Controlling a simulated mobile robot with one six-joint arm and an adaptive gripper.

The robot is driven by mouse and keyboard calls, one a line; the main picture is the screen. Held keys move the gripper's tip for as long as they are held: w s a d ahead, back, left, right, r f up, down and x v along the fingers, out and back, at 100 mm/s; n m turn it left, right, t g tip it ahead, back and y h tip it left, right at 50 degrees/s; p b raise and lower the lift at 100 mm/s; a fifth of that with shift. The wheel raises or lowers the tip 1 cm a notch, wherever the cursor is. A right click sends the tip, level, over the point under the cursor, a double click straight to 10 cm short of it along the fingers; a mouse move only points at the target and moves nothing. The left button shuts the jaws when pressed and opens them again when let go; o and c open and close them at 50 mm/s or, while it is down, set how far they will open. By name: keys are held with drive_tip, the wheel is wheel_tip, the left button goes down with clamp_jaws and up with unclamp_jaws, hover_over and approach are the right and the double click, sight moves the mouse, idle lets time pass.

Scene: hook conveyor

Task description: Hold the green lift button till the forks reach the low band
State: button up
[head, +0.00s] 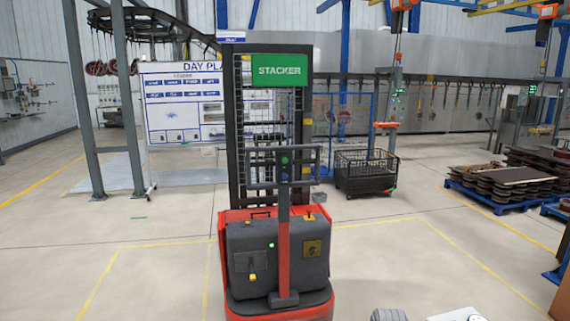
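The red and dark grey stacker (277,250) stands in the middle of the head view, with a green STACKER sign (279,70) on its dark mast (238,130). Its control post (284,235) rises in front and carries a handle frame. A small green button (284,160) shows on the panel between the handles, with a darker round button (284,177) below it. A small green light (271,245) glows on the body. The forks are hidden behind the stacker, and I cannot make out a low band.
A black wire cage bin (366,172) stands behind the stacker to the right. Blue pallets (500,203) with stacked brown parts lie at the right. A whiteboard (186,105) stands at the back left. The floor left of the stacker is open, with yellow lines.

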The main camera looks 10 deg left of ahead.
clamp_jaws()
idle(0.3)
idle(1.2)
